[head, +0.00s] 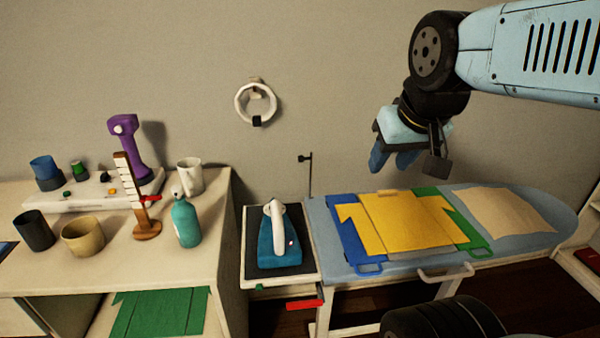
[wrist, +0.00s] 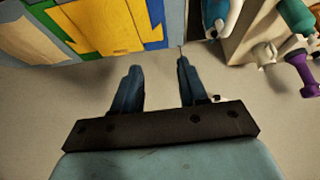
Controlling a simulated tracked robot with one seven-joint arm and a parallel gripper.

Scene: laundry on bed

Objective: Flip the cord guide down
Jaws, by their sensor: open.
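The cord guide (head: 309,173) is a thin dark rod standing upright at the back left corner of the ironing board (head: 520,240), with a small dark clip at its top. My gripper (head: 393,162) hangs above the back edge of the board, to the right of the rod and apart from it. In the wrist view my gripper (wrist: 158,66) has its two blue fingers apart with nothing between them. Small dark bits show by the right finger there, but I cannot tell clearly whether they are the cord guide. The rod is mostly hidden in that view.
A teal iron (head: 280,250) stands on the dark rest left of the board. A yellow shirt (head: 405,221) lies on a blue and green folding board. A beige cloth (head: 505,213) lies to its right. A crowded table (head: 105,275) stands at the left. The wall is close behind.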

